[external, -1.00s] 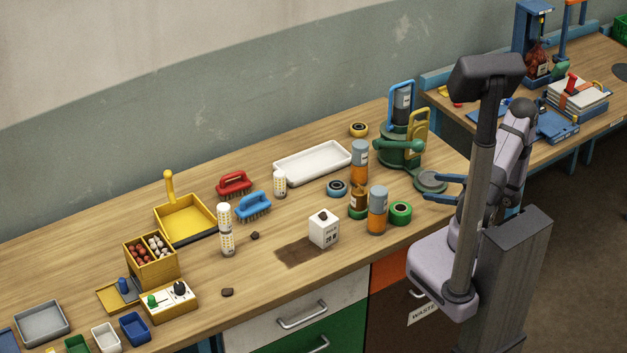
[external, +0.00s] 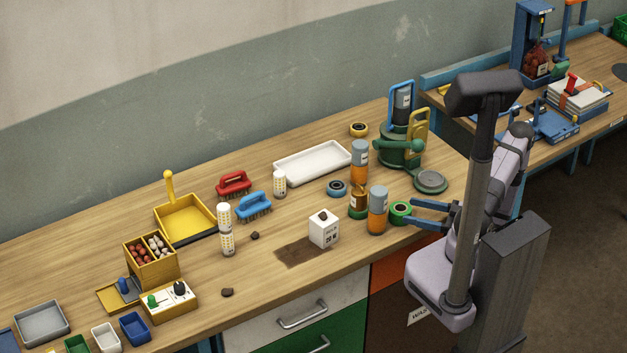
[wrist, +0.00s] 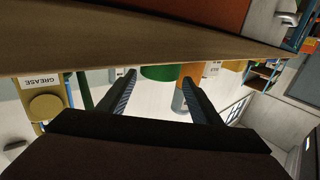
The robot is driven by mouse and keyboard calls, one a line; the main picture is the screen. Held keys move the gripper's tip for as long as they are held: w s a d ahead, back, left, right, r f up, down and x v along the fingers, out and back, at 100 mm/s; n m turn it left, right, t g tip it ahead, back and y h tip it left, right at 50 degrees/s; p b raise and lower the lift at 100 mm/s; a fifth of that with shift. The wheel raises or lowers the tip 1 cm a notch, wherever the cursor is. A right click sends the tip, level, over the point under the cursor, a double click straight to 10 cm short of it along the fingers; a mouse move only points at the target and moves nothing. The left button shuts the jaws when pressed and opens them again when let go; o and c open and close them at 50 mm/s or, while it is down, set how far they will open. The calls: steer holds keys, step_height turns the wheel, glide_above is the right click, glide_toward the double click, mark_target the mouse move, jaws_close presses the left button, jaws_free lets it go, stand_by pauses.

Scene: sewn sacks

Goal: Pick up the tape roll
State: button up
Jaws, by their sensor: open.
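Three tape rolls lie on the bench in the external view: a green one (external: 400,212) near the front right, a blue one (external: 337,188) and a yellow one (external: 358,129) farther back. My gripper (external: 413,212) is open, with its blue fingertips at the right edge of the green roll. In the wrist view, my gripper (wrist: 159,80) has a green curved shape (wrist: 158,72), likely the green roll, ahead between its fingertips. I cannot tell whether the fingers touch it.
An orange-and-grey bottle (external: 377,212) stands just left of the green roll, with a brown jar (external: 358,203) behind it. A round grey-green disc (external: 431,181) lies behind my fingers. A white box (external: 324,229) stands farther left. The bench's front edge is close below.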

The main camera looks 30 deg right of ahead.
mark_target(401, 207)
steer(key=shift+w+a, duration=0.1)
steer(key=p+x, duration=0.1)
steer(key=x, duration=0.2)
steer(key=shift+a+p, duration=0.15)
steer(key=shift+p, duration=0.25)
steer(key=shift+w+a+f, duration=0.15)
steer(key=shift+w+a, duration=0.25)
steer(key=shift+w, duration=0.35)
steer(key=c, duration=0.7)
